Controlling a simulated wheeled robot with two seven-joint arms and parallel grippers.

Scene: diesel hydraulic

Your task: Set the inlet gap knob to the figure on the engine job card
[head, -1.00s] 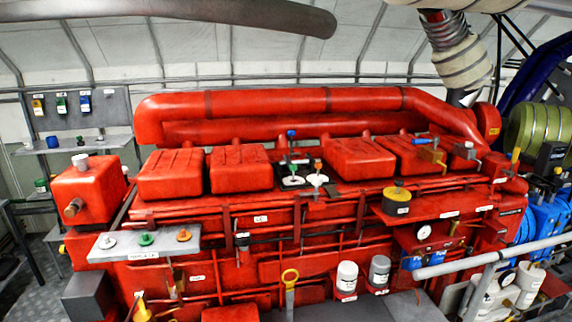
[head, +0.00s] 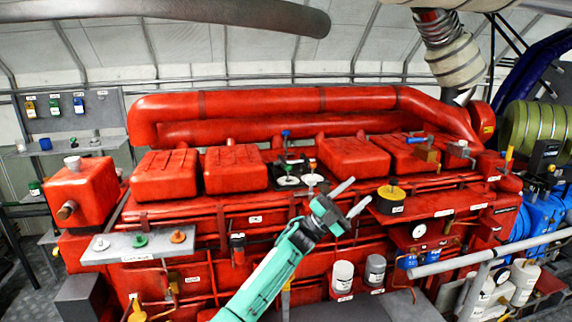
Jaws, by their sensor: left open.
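The red diesel engine (head: 230,255) fills the middle of the head view. My left gripper (head: 359,192) is open and empty in front of it, its two grey fingers pointing up and right. Behind and left of the fingers, two white discs (head: 288,181) sit on the engine's top, with a blue-topped fitting (head: 286,134) by them. I cannot tell which part is the inlet gap knob. No job card figure is readable. My right gripper is not in view.
A grey shelf (head: 113,253) with white, green and orange knobs juts out at left. White canisters (head: 342,275) stand low in front. A grey handrail (head: 470,258) crosses the lower right. A panel with coloured tags (head: 105,113) is at far left.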

